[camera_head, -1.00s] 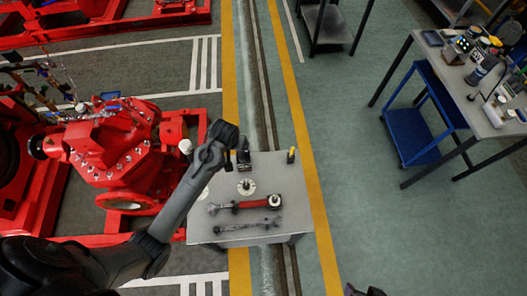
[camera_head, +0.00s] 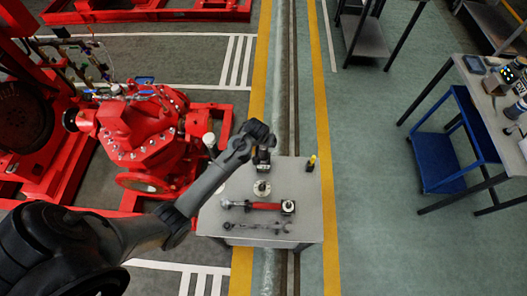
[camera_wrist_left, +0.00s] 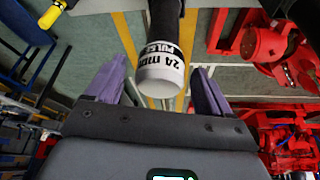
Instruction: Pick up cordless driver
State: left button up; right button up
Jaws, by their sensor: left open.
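The cordless driver (camera_head: 262,163) looks like a dark upright tool at the back edge of the small grey table (camera_head: 312,215). My left gripper (camera_head: 262,143) is just above it and partly hides it in the head view. In the left wrist view, a dark cylinder with a white end marked "24 mm PULSE" (camera_wrist_left: 163,73), apparently part of the driver, lies between the open purple fingers of my left gripper (camera_wrist_left: 158,78). Gaps show on both sides, so the fingers look clear of it. My right gripper is out of view.
A yellow-topped black item (camera_head: 311,163) stands to the driver's right. A round metal part (camera_head: 262,189), a red-handled wrench (camera_head: 262,206) and another wrench (camera_head: 258,226) lie in front. A red pump (camera_head: 145,130) is close on the left. The floor right of the table is clear.

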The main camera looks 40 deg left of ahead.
aim_at(263, 155)
pick_arm(q)
jog(key=shift+x, duration=1.4)
jog(key=shift+c, duration=0.4)
jog(key=shift+r, duration=0.1)
jog(key=c, duration=1.4)
